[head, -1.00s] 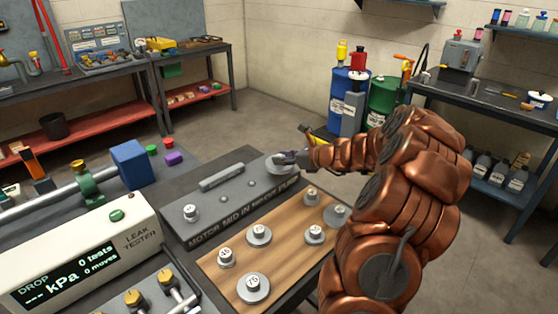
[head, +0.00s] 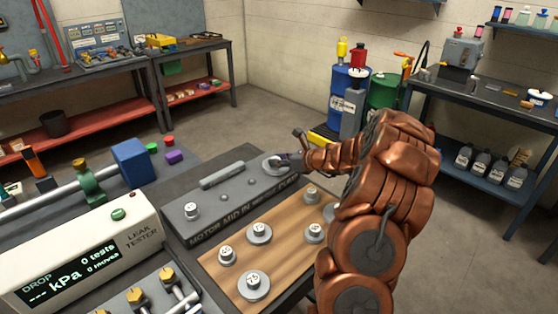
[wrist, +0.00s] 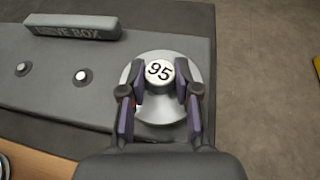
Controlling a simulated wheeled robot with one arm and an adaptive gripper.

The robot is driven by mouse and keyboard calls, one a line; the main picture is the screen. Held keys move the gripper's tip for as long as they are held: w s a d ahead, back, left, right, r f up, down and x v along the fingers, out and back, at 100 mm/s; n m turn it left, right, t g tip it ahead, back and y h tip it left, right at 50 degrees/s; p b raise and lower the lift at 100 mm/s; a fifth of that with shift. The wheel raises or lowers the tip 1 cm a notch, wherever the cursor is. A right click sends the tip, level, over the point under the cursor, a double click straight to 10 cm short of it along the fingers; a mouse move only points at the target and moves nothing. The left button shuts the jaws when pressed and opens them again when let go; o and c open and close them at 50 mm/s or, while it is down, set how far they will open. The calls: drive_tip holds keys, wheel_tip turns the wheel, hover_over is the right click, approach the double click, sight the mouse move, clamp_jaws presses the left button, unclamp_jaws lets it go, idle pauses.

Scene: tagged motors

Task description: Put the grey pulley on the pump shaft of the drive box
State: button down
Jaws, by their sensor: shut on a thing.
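The grey pulley (wrist: 143,77), a flat disc with a white hub marked 95, is between the fingers of my gripper (wrist: 160,95). The fingers are shut on its hub. The head view shows the pulley (head: 273,161) and my gripper (head: 290,161) at the right end of the grey drive box (head: 215,209). The box's front lettering ends in PUMP on that side. The pulley covers whatever is under it, so I cannot tell whether it sits on the pump shaft or just above it. A white-topped piece (head: 191,210) stands at the box's left end.
Two small studs (wrist: 81,76) and a raised bar (wrist: 72,26) lie left of the pulley on the box. A wooden board (head: 285,258) with several other pulleys is in front. The leak tester (head: 85,255) stands at left. Open floor lies beyond the box.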

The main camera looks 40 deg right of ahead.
drive_tip(key=shift+f, duration=0.1)
drive_tip(key=c, duration=0.8)
unclamp_jaws()
drive_tip(key=shift+s+d+r, duration=0.1)
drive_tip(key=shift+s+r, duration=0.1)
drive_tip(key=b+v, duration=0.1)
drive_tip(key=v, duration=1)
drive_tip(key=shift+s+d+r, duration=0.1)
drive_tip(key=shift+s, duration=0.15)
